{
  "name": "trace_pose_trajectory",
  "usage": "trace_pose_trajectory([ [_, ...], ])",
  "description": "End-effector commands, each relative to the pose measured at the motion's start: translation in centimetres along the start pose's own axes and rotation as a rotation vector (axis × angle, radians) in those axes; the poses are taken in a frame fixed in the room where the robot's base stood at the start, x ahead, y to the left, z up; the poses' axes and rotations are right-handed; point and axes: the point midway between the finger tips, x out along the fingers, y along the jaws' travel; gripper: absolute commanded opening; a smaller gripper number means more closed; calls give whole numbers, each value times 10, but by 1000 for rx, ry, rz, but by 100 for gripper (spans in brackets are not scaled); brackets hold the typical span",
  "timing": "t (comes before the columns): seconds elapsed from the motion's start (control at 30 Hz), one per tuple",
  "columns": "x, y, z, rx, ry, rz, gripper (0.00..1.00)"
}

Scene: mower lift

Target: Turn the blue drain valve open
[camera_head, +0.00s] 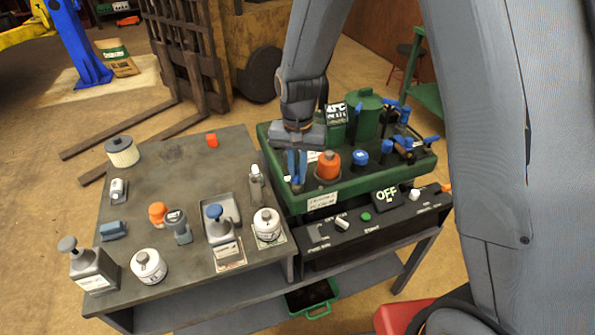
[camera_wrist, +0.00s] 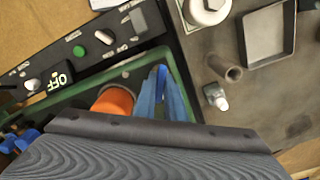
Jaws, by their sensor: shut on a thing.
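My gripper (camera_head: 297,180) points down over the front left corner of the green tray (camera_head: 300,203). Its light blue fingers also show in the wrist view (camera_wrist: 163,90). They are close together, shut on a darker blue piece, which looks like the blue drain valve handle (camera_wrist: 161,76). The fingers hide most of it, so I cannot tell how far it is turned. An orange cap (camera_head: 328,165) stands just right of the fingers.
A blue cap (camera_head: 360,158), blue levers and a green tank (camera_head: 365,112) stand on the tray. A black control panel (camera_head: 370,225) with an OFF display runs along its front. The grey table (camera_head: 185,165) on the left holds bottles, jars and a small tray.

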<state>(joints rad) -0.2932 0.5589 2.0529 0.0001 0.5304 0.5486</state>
Motion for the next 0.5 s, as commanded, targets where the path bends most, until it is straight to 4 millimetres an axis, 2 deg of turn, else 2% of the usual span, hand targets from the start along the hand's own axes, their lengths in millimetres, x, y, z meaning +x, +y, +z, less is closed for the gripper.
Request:
trace_pose_trajectory([
  [0.5,-1,0,-1,-414,2,-1,0],
])
